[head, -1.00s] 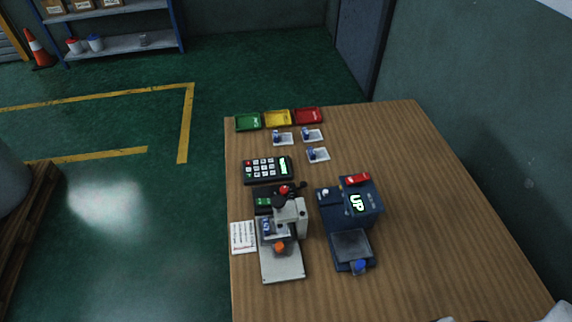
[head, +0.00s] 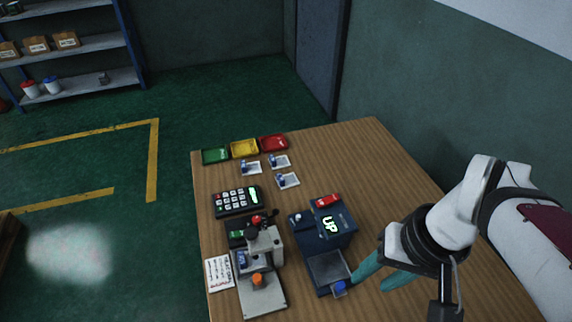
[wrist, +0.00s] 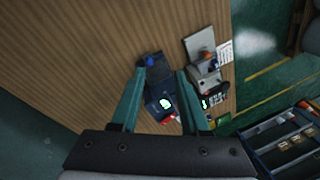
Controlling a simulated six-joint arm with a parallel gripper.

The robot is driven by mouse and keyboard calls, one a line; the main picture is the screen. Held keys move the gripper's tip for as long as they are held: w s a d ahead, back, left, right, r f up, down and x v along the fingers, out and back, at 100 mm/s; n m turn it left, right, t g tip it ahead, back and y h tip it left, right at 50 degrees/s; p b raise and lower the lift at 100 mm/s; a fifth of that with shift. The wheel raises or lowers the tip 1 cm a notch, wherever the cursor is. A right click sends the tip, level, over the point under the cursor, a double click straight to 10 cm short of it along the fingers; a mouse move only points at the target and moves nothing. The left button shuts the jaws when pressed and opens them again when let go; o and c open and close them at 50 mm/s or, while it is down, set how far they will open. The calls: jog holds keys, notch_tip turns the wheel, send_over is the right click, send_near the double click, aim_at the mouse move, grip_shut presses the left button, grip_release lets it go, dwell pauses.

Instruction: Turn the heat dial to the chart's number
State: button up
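A navy machine (head: 338,241) with a lit green "UP" display stands on the wooden table; it also shows in the wrist view (wrist: 156,88). It has a small pale knob (head: 295,218) on its left top, a red part (head: 326,201) at the back and a blue knob (head: 340,288) at the front. I cannot tell which knob is the heat dial. A white card with printed lines (head: 219,273), perhaps the chart, lies at the table's left edge; its text is unreadable. My gripper (head: 369,286) has its teal fingers apart and empty, near the blue knob. The fingers also show in the wrist view (wrist: 160,71).
A grey press (head: 264,243) with an orange knob stands left of the navy machine. A keypad (head: 236,201) lies behind it. Green (head: 215,156), yellow (head: 244,148) and red (head: 273,143) trays and several small white cards are farther back. The table's right side is bare.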

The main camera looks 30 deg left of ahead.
jog(key=shift+o, duration=0.7)
jog(key=w+a+n, duration=0.5)
jog(key=w+a, duration=0.2)
jog(key=shift+a+f+n+y, duration=0.25)
jog(key=shift+f+n+y, duration=0.05)
jog(key=shift+f, duration=0.1)
jog(key=n+y, duration=0.1)
jog(key=n, duration=1)
send_near(257, 219)
jog(key=x, duration=0.8)
jog(key=shift+f, duration=0.1)
grip_shut()
